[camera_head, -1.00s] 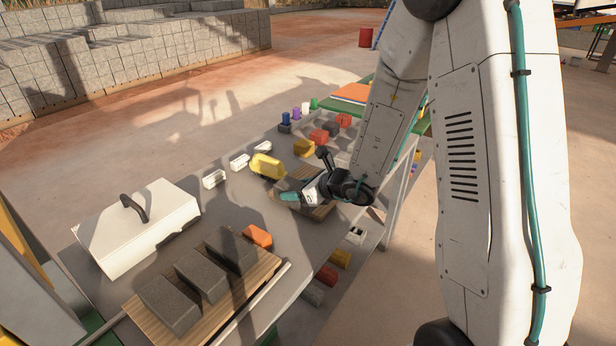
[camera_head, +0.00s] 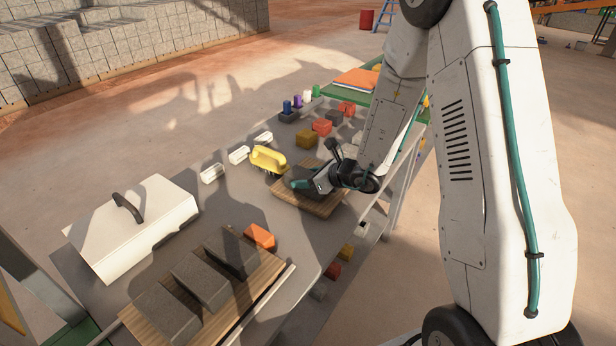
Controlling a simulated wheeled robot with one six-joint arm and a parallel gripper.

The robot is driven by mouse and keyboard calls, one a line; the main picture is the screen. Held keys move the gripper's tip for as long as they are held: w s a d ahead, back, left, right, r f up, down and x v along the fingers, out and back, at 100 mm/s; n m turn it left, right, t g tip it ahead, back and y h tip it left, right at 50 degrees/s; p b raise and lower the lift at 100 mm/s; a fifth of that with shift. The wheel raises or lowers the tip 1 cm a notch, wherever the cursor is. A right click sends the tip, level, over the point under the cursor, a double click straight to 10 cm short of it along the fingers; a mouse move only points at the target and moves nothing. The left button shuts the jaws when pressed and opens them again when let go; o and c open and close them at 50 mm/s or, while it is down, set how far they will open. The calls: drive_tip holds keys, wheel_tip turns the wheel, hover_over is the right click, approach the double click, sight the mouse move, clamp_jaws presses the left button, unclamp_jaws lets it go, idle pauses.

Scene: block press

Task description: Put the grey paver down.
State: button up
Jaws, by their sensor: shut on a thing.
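My gripper (camera_head: 301,184), with teal fingers, is low over a small wooden board (camera_head: 318,207) near the middle of the table. It is shut on a grey paver (camera_head: 303,173), which is largely hidden by the fingers and the wrist. I cannot tell whether the paver touches the board. Three more dark grey pavers lie side by side on a larger wooden board (camera_head: 257,289) at the front of the table; the nearest paver (camera_head: 163,313) is at the lower left.
A yellow object (camera_head: 268,158) stands close behind my gripper. A white case (camera_head: 130,228) with a dark handle is at the left. An orange block (camera_head: 260,235) lies beside the larger board. White pieces (camera_head: 239,155) and several coloured blocks (camera_head: 322,127) lie farther back.

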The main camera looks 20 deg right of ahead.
drive_tip(key=o, duration=1.6)
drive_tip(key=shift+f, duration=0.1)
